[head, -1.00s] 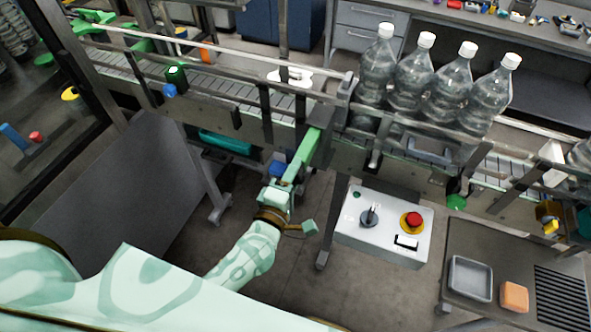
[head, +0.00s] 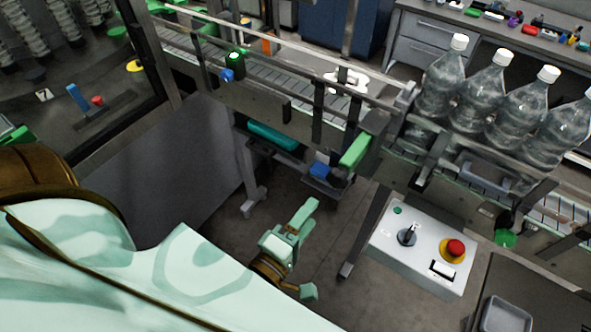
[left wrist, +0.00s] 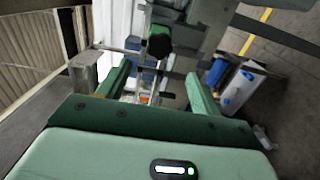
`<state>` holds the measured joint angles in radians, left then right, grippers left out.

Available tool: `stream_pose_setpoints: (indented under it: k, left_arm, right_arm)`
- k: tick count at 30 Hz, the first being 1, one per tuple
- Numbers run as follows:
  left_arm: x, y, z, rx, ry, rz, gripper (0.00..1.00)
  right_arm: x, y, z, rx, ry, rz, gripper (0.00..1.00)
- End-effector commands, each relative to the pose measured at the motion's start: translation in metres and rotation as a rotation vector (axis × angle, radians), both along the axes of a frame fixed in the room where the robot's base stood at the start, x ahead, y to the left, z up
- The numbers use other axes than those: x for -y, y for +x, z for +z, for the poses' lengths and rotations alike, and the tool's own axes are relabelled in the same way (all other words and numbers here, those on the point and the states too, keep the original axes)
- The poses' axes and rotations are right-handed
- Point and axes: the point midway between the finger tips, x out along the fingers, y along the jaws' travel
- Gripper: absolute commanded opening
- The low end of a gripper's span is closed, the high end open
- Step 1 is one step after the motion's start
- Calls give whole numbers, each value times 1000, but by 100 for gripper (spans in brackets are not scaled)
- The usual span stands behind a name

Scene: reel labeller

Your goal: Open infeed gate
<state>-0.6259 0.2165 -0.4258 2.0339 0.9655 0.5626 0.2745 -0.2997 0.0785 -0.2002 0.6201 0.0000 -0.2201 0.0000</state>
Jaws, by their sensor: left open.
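The infeed gate shows as a dark block with a green handle (head: 355,150) at the near side of the conveyor, just left of the bottles. I cannot tell from its pose whether it is open. My left gripper (head: 304,216) is open and empty below and to the left of the handle, clearly apart from it. In the left wrist view its two green fingers (left wrist: 160,88) stand wide apart with nothing between them. A dark knob-like part with green on it (left wrist: 160,42) lies ahead, beyond the fingers. My right gripper is out of view.
Several clear bottles (head: 490,92) with white caps stand in a row on the conveyor (head: 280,80), right of the gate. A control box (head: 420,250) with a red button stands below them. A grey tray (head: 505,315) is at lower right. Floor around my gripper is clear.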

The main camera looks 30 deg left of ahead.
Motion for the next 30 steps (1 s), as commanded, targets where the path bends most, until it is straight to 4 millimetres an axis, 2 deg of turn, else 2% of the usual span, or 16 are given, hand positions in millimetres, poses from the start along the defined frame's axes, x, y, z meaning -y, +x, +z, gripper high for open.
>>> stream_pose_setpoints:
  k: [3,9,25,27,29,30]
  left_arm:
    - [-1,-22,-2,-2,0,-1,65]
    - [-1,-38,0,0,-1,0,65]
    - [-1,-39,0,0,5,-1,65]
    - [5,-39,-1,-2,55,-35,65]
    - [16,-45,-18,-27,165,-101,65]
    - [22,-51,-38,-57,252,-149,65]
  right_arm:
    - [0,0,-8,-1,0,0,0]
    - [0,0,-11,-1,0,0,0]
    - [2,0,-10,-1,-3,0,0]
    - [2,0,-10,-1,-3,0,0]
    - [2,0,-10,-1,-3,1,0]
    - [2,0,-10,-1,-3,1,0]
